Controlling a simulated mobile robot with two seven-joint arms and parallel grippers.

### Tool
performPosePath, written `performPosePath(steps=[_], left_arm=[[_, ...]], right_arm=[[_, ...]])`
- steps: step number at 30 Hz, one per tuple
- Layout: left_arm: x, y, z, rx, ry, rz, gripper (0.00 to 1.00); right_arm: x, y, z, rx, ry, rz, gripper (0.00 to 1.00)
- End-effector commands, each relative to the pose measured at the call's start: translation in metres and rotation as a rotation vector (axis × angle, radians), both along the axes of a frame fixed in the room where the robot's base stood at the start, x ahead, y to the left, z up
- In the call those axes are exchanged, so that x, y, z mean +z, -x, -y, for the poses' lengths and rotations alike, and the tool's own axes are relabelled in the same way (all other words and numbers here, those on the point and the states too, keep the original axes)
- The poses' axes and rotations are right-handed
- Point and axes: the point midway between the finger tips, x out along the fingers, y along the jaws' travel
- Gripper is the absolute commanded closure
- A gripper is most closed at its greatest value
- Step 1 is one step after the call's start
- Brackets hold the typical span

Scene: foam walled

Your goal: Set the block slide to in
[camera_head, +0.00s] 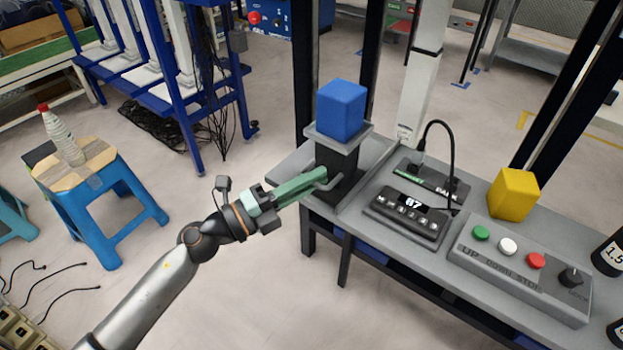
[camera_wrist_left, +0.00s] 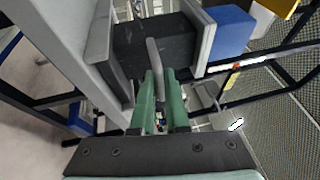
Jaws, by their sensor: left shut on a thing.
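The block slide is a dark box (camera_head: 338,168) with a grey tray (camera_head: 316,134) on top, at the left end of the grey bench. A blue block (camera_head: 342,109) sits on the tray. A grey bar handle (camera_head: 331,185) sticks out from the dark box on the side facing my arm. My left gripper (camera_head: 319,177) has green fingers shut on this handle. The left wrist view shows the fingers (camera_wrist_left: 159,82) closed around the handle (camera_wrist_left: 154,56), with the dark box (camera_wrist_left: 152,40) just beyond. The inner side of the slide is hidden. My right gripper is not in view.
The bench (camera_head: 373,237) also carries a display box (camera_head: 405,215) with a black cable, a yellow block (camera_head: 513,194) and a button panel (camera_head: 520,262). Dark uprights stand behind and beside the slide. A blue stool (camera_head: 105,205) with a bottle (camera_head: 62,137) stands left, with open floor between.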

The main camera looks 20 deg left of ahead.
Motion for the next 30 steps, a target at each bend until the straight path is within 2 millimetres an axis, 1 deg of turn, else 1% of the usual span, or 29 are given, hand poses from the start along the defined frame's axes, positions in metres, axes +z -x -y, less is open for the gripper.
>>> performPosePath(steps=[26,28,30], left_arm=[[0.000,0.000,0.000,0.000,0.000,0.000,1.00],[0.000,-0.003,0.001,0.000,0.000,0.000,1.00],[0.001,-0.010,0.003,0.001,0.002,0.001,1.00]], right_arm=[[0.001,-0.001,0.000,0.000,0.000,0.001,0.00],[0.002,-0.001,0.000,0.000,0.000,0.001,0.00],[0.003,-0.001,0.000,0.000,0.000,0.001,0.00]])
